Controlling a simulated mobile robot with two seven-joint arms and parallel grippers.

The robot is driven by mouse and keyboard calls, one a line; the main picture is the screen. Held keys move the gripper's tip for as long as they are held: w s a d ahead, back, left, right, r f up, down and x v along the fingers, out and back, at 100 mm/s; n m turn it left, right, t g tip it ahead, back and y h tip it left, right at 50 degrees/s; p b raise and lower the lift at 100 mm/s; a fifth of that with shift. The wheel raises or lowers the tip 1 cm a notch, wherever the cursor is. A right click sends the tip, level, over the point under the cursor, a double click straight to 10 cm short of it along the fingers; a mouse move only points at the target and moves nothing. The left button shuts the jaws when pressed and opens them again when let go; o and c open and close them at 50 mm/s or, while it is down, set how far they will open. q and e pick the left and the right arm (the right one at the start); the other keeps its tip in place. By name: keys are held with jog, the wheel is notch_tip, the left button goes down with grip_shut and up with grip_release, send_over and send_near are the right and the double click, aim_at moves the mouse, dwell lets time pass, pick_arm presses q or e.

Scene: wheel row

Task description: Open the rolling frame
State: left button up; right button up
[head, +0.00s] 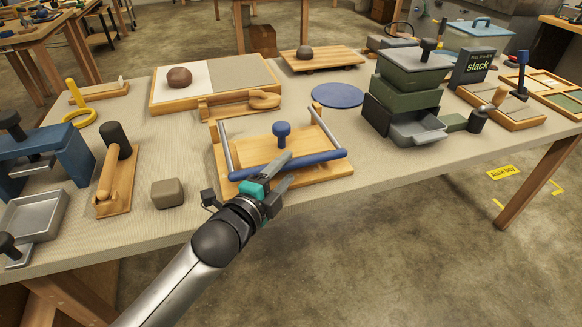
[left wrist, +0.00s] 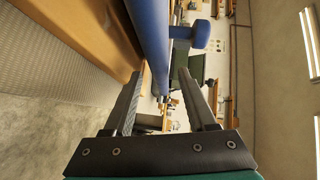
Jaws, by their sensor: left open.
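The rolling frame (head: 262,152) is a wooden board near the table's front edge. Two grey metal side arms (head: 326,128) slope down to a blue crossbar (head: 322,161) at its front. A blue knob (head: 281,130) stands on the board behind the bar. My left gripper (head: 285,168) is open at the middle of the blue bar and hides part of it. In the left wrist view the bar (left wrist: 150,35) runs lengthwise between the open fingers (left wrist: 168,98), seemingly not gripped; contact is unclear. My right gripper is not in view.
A grey-brown block (head: 167,193) lies left of the frame. A wooden piece with a curved handle (head: 240,104) and a blue disc (head: 337,95) lie behind it. A green drawer box (head: 408,90) stands to the right. The floor in front is clear.

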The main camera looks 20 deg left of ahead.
pick_arm(q)
jog(key=shift+b+x, duration=0.4)
jog(key=shift+x, duration=1.2)
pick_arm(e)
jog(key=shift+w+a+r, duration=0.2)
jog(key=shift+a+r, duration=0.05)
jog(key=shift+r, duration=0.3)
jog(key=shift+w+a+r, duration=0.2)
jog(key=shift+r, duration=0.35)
pick_arm(q)
jog(key=shift+c, duration=0.4)
grip_shut()
